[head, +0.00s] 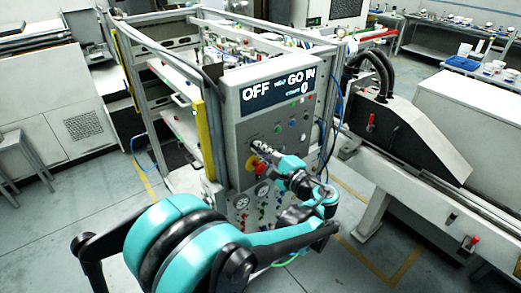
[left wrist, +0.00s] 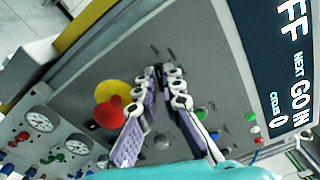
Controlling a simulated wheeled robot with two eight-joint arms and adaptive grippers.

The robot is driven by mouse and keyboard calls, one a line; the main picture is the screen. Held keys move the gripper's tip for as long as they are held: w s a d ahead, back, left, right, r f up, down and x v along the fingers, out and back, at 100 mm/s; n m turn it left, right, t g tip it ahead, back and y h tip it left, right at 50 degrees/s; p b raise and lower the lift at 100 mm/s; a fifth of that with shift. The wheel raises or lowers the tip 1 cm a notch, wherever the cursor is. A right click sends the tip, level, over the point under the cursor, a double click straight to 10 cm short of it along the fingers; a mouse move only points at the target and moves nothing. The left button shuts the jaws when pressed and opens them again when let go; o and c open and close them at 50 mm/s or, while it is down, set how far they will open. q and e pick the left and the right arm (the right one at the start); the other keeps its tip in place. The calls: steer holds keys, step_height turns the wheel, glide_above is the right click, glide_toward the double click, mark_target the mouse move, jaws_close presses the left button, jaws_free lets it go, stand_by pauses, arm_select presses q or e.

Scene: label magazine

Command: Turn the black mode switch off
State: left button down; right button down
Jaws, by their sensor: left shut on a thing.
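The grey control panel (head: 240,128) stands ahead, with a dark display (head: 278,91) reading "OFF" and "GO IN". My left gripper (head: 262,150) reaches the panel face below the display, just above the red emergency button. In the left wrist view my left gripper (left wrist: 164,80) has its fingertips closed together at the panel, on the black mode switch (left wrist: 158,70). The switch is mostly hidden between the fingertips, and its exact angle cannot be told. My right gripper is not in view.
A red mushroom button (left wrist: 109,112) on a yellow disc sits close beside the fingers. Small coloured buttons, including a green one (left wrist: 200,113), lie on their other side. Round gauges (left wrist: 40,119) sit lower on the panel. A grey machine (head: 405,135) stands to the right.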

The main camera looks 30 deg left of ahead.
arm_select(q)
steer(key=c, duration=1.7)
jaws_free()
steer(key=v, duration=1.2)
